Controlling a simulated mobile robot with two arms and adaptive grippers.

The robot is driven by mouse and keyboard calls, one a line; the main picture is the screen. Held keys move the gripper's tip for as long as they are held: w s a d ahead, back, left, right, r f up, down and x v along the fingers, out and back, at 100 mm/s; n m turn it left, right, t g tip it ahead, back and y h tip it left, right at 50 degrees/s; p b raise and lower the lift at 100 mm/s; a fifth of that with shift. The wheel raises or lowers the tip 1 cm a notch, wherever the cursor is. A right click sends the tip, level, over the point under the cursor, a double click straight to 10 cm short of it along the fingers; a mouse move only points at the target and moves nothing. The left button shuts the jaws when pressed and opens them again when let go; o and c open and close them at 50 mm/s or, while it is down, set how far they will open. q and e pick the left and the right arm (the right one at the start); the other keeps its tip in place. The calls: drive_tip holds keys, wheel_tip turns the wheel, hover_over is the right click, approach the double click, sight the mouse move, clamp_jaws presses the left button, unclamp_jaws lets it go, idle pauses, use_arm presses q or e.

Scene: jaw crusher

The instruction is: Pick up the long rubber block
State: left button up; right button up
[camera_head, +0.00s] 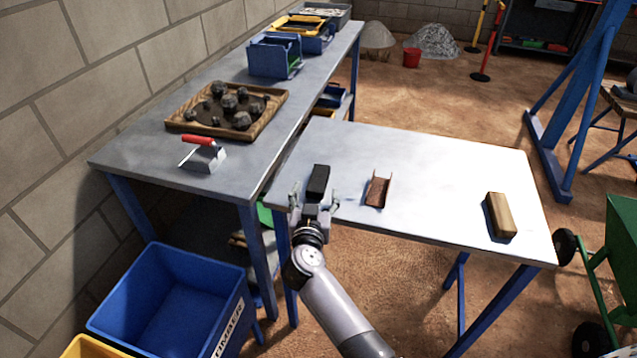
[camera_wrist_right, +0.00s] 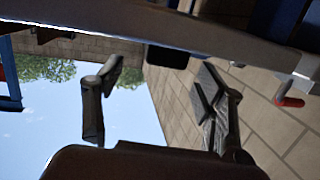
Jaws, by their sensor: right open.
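A black oblong block (camera_head: 318,180), which looks like the rubber block, lies near the left end of the light work table (camera_head: 440,170). My right gripper (camera_head: 315,200) is at that table's near left edge, its fingers spread to either side of the block's near end. In the right wrist view, which is upside down, the block (camera_wrist_right: 167,57) shows end-on on the table top. It lies beyond and between the two open fingers (camera_wrist_right: 163,100), with no visible contact. My left gripper is not in view.
A rusty channel piece (camera_head: 377,190) lies just right of the block, and a wooden block (camera_head: 500,215) lies farther right. The grey bench (camera_head: 140,155) at left carries a tray of rocks (camera_head: 257,127) and a red-handled tool (camera_head: 203,153). A blue bin (camera_head: 170,300) stands below.

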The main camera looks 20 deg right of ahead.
sight(317, 183)
drive_tip(key=shift+b+x, duration=0.7)
drive_tip(key=shift+x, duration=2.05)
drive_tip(key=shift+c, duration=0.2)
drive_tip(key=c, duration=1.4)
